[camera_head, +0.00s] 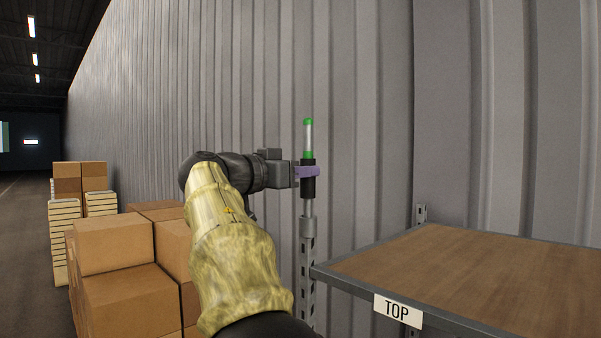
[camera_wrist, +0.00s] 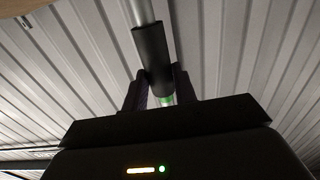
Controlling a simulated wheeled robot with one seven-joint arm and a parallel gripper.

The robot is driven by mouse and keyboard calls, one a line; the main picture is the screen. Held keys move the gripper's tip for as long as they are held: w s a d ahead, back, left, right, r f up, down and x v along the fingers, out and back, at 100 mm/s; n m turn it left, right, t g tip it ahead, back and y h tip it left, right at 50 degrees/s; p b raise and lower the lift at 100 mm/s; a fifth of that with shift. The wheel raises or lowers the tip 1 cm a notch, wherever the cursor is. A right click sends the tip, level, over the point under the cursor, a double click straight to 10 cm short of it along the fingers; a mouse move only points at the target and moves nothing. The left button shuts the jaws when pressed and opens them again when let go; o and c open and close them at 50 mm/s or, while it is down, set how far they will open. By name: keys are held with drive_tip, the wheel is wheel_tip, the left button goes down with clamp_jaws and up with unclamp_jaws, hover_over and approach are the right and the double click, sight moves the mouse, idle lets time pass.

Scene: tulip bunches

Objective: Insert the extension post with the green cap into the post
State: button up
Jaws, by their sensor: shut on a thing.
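The extension post (camera_head: 308,138) is upright, with a green cap on top, a pale section and a black sleeve below. My gripper (camera_head: 307,172), with purple fingers, is shut on the black sleeve. The sleeve also shows between the fingers in the wrist view (camera_wrist: 152,50), with a bit of green behind it. The extension's thin silver lower end lines up over the shelf's corner post (camera_head: 306,255), at the collar on its top. The two appear to meet there, but I cannot tell how deep the end sits.
Cardboard boxes (camera_head: 125,275) are stacked at the left. A grey corrugated wall (camera_head: 365,120) stands behind. The space above the shelf is clear.

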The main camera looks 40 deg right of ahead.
drive_tip(key=shift+f+b, duration=1.25)
drive_tip(key=shift+b, duration=0.15)
drive_tip(key=o, duration=1.1)
drive_tip(key=shift+o, duration=0.2)
drive_tip(key=shift+r, duration=0.15)
drive_tip(key=shift+r+p, duration=1.85)
drive_tip(key=shift+r, duration=0.55)
drive_tip(key=shift+r, duration=0.1)
